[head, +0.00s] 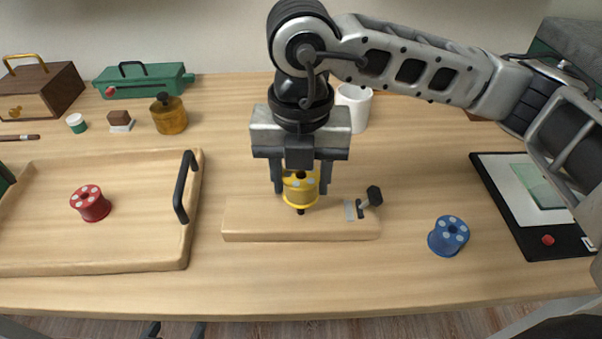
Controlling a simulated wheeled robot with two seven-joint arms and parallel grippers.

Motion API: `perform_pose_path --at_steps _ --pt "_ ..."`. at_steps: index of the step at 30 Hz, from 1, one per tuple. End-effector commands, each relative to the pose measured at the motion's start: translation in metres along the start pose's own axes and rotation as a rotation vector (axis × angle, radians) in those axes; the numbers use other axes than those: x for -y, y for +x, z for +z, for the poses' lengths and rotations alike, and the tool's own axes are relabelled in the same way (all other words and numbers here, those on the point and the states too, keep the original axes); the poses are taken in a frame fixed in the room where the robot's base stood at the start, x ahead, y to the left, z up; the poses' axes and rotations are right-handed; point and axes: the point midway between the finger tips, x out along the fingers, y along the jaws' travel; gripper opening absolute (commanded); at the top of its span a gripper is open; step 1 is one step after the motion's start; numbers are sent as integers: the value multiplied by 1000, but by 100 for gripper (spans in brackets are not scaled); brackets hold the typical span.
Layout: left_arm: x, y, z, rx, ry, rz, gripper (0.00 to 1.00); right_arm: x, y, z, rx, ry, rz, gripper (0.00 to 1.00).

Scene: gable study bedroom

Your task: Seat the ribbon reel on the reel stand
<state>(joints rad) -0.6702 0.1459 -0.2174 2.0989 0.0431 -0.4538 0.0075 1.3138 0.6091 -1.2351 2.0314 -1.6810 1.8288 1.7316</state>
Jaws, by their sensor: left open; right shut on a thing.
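A yellow ribbon reel (300,195) with pale dots on its top is held between the fingers of my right gripper (300,186), over the wooden reel stand (280,233). A short dark post end (300,211) shows just below the reel, above the stand's top face. A dark spot shows at the reel's centre, and I cannot tell whether it is the post coming through or the hole. The reel looks roughly upright and a little above the wood. The stand has a black-knobbed lever (373,196) at its right. My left gripper (174,331) shows only its fingertips, apart and empty, at the bottom edge.
A red reel (90,204) sits in a wooden tray (130,254) with black handles at the left. A blue reel (448,236) stands right of the stand. A black-framed board (497,190) lies far right. A white mug (355,104) stands behind my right gripper.

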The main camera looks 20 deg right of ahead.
Motion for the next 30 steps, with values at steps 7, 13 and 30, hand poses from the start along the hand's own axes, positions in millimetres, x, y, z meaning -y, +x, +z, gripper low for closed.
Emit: perform_pose_path --at_steps 7,13,30 --pt "0 3 7 7 -1 1 68 0 5 0 0 0 0 24" --pt "0 5 12 10 -2 1 68 0 10 0 0 0 0 24" --pt "0 13 28 20 1 2 68 0 25 0 0 0 0 24"
